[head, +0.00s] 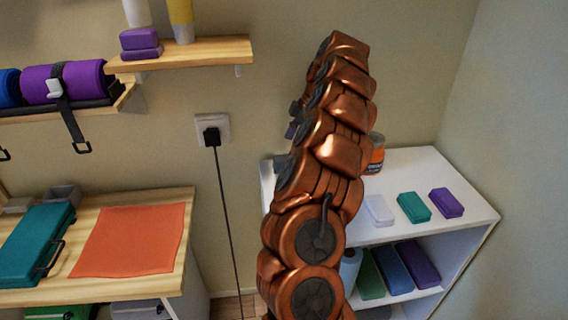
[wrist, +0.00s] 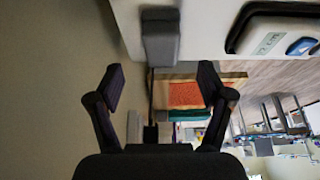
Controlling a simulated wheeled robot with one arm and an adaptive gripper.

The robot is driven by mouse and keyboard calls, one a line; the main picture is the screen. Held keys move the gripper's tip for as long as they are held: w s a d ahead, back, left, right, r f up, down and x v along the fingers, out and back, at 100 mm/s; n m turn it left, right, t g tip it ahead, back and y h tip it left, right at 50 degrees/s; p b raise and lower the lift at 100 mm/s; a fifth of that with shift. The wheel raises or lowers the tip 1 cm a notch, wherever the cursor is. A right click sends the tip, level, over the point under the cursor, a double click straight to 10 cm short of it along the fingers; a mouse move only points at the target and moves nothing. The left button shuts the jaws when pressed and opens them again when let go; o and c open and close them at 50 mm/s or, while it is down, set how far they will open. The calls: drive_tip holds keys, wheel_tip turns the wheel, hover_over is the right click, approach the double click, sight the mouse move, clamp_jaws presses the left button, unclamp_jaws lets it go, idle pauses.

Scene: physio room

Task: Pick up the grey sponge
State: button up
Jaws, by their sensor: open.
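A dark grey block (wrist: 160,38), which looks like the grey sponge, shows at the top middle of the wrist view by the edge of a white surface. A small grey piece (head: 282,164) also shows in the head view at the left end of the white shelf unit, mostly hidden by my arm; I cannot tell if it is the same block. My gripper (wrist: 160,88) is open and empty in the wrist view, with the block beyond its fingertips, apart from them.
On the white shelf unit (head: 462,228) are a white block (head: 379,209), a teal block (head: 413,207), a purple block (head: 446,203) and an orange container (head: 376,153) close to my arm. A wooden table with an orange cloth (head: 132,240) stands left. A wall shelf (head: 190,54) is above.

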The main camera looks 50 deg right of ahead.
sight(284, 157)
drive_tip(key=shift+p+x, duration=0.7)
drive_tip(key=shift+x, duration=2.45)
drive_tip(key=shift+a, duration=0.2)
drive_tip(key=shift+r, duration=0.1)
drive_tip(key=c, duration=1.3)
drive_tip(key=shift+o, duration=0.2)
drive_tip(key=shift+r, duration=0.1)
drive_tip(key=shift+r+b, duration=0.75)
drive_tip(key=shift+r, duration=4.2)
drive_tip(key=o, duration=0.5)
drive_tip(key=c, duration=0.4)
